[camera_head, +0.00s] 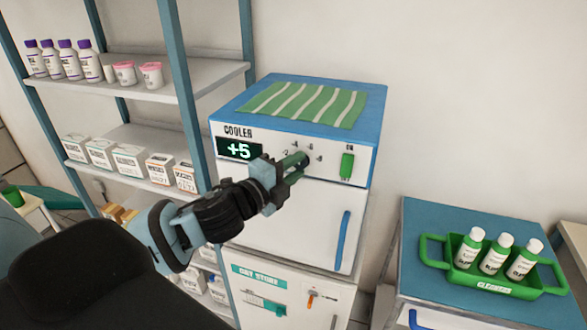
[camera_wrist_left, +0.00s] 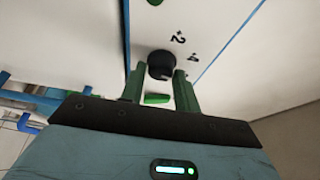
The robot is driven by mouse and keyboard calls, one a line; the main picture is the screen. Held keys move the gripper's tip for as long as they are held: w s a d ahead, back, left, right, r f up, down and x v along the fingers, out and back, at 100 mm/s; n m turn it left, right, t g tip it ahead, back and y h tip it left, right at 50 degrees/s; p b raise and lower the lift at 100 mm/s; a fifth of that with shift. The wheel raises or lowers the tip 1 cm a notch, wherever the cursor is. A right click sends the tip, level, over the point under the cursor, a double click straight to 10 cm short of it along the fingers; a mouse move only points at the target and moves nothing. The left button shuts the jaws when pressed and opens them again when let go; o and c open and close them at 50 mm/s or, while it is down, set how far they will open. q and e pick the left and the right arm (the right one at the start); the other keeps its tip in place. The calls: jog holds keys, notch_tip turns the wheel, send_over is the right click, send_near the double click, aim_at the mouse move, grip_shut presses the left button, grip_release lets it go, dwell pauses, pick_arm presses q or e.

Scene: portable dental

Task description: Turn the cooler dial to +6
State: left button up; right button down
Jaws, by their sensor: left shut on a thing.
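The cooler (camera_head: 290,215) is a white box with a blue top, and its display (camera_head: 239,149) reads +5. The cooler dial is a dark round knob (camera_wrist_left: 160,65) on the front panel, with marks "+2" and "+4" readable beside it in the left wrist view. My left gripper (camera_head: 296,163) is at the panel, shut on the dial. In the left wrist view its green fingers (camera_wrist_left: 160,82) stand one on each side of the knob. In the head view the gripper hides most of the dial. My right gripper is not in view.
A green switch (camera_head: 347,165) sits right of the dial, close to the gripper. A blue door handle (camera_head: 342,240) is below. Shelves (camera_head: 150,85) with bottles and boxes stand at left. A green tray (camera_head: 460,272) with three bottles rests on a blue-topped cabinet (camera_head: 420,222) at right.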

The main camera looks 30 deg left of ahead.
pick_arm(q)
jog(key=shift+a+r+m+g, duration=0.1)
jog(key=shift+r+m+g, duration=0.15)
jog(key=shift+m, duration=0.35)
jog(key=o, duration=1)
jog(key=shift+w+f, duration=0.1)
jog(key=shift+f, duration=0.05)
jog(key=shift+s+f, duration=0.1)
jog(key=shift+s, duration=0.1)
jog(key=shift+s+a, duration=0.1)
jog(key=shift+s, duration=0.55)
jog(key=shift+s+a+r, duration=0.1)
jog(key=shift+s+a, duration=0.05)
jog(key=shift+s, duration=0.85)
jog(key=shift+s+a+r, duration=0.1)
jog(key=shift+s, duration=0.9)
jog(key=shift+s+a+r, duration=0.1)
jog(key=shift+s+a, duration=0.05)
jog(key=shift+s, duration=0.85)
